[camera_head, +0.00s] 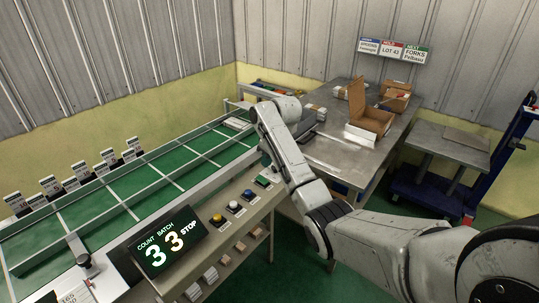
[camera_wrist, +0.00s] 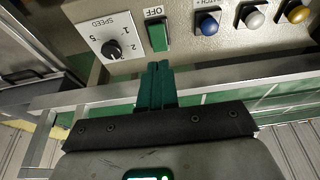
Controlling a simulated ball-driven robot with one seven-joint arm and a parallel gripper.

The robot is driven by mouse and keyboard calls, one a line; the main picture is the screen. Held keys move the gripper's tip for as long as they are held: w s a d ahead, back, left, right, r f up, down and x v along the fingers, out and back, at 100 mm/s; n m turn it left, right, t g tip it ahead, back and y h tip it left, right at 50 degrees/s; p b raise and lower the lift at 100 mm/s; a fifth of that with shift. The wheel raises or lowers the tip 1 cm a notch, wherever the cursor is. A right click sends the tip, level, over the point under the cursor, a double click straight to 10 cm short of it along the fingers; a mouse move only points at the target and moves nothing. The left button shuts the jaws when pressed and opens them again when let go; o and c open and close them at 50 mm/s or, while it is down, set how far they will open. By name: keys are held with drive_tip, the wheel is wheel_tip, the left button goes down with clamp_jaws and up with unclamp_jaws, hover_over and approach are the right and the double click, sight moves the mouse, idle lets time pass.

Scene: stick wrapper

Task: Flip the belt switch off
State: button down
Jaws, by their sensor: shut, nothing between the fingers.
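The belt switch (camera_wrist: 157,38) is a green rocker on the beige control panel, with an OFF label (camera_wrist: 154,12) above it in the wrist view. It also shows as a small green patch in the head view (camera_head: 263,181). My gripper (camera_wrist: 158,68) has green fingers, shut together with nothing between them. In the wrist view the fingertips lie just below the switch; I cannot tell whether they touch it. In the head view my arm hides the gripper.
A speed dial (camera_wrist: 112,48) is left of the switch; blue (camera_wrist: 208,22), white (camera_wrist: 252,14) and yellow (camera_wrist: 294,11) buttons are right. The display (camera_head: 170,240) reads count 3, batch 3, STOP. The green belt (camera_head: 130,195) runs behind the panel. A metal table (camera_head: 335,155) stands beyond my arm.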

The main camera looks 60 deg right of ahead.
drive_tip(key=shift+v, duration=1.9)
